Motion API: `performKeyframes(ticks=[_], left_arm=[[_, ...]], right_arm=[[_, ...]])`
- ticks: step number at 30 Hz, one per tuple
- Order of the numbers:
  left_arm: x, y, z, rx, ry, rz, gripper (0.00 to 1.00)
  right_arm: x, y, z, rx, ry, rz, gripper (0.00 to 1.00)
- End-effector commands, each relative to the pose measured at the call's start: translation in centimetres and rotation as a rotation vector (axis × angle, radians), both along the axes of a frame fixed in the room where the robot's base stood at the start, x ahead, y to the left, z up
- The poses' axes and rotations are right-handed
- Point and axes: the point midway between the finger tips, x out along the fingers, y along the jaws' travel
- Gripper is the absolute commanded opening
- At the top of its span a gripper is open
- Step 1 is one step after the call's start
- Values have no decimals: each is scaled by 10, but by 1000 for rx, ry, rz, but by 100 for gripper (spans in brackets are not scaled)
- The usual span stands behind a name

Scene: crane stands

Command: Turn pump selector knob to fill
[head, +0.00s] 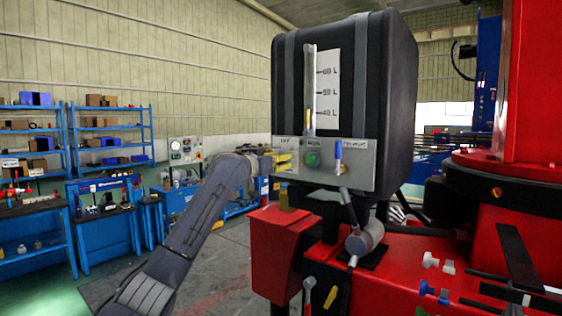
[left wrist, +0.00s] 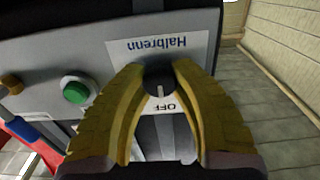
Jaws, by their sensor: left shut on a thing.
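A grey control panel (head: 340,166) sits below a black tank (head: 395,75). The selector knob (left wrist: 159,84) is a small black knob with a light pointer mark, seen in the left wrist view. The mark points towards the printed word OFF (left wrist: 168,106). My left gripper (head: 284,160) has yellow fingers and is at the panel's left end. In the left wrist view its fingers (left wrist: 157,88) are shut on the knob from both sides. A white label reading "Halbrenn" (left wrist: 155,46) appears upside down beside the knob. The knob is hidden behind my fingers in the head view. My right gripper is not in view.
A green button (head: 313,159) and a blue-handled lever (head: 338,152) are on the same panel, right of the knob. A sight gauge with litre marks (head: 328,85) is on the tank. Red machine housing (head: 275,245) stands below. Blue shelves (head: 110,140) stand far left.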

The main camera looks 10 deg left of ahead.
Motion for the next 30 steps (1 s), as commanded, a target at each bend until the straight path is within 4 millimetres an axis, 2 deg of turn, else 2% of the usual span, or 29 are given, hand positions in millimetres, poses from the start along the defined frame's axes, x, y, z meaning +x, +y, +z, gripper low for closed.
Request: performKeyframes(ticks=[11,30], left_arm=[[-1,1,2,73,-41,1,0],[-2,-1,3,523,-282,1,0]], right_arm=[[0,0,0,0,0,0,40],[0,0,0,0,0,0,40]])
